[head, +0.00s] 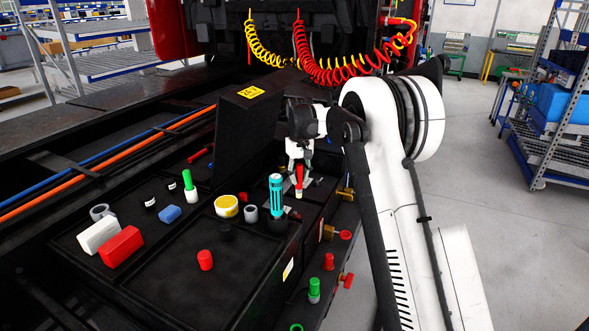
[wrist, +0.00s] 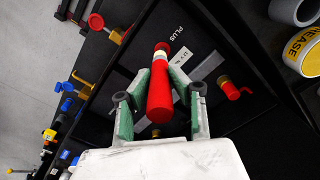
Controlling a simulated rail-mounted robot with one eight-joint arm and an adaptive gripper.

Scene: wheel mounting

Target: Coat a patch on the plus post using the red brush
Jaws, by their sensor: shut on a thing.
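My gripper (wrist: 162,100) is shut on the red brush (wrist: 158,92). The brush also shows in the head view (head: 299,175), hanging roughly upright with its pale end down over the dark tray. In the wrist view its far end has a pale band and a red tip, beside a PLUS label (wrist: 178,34). Right of the brush there is a brass stub with a red part (wrist: 232,89); I cannot tell whether this is the plus post. The gripper hides part of the area below, and I cannot tell whether the brush touches anything.
A teal-handled tool (head: 276,190) stands just left of the brush. A dark upright panel (head: 243,135) rises behind. Brass and red valves (head: 345,235) line the right side.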

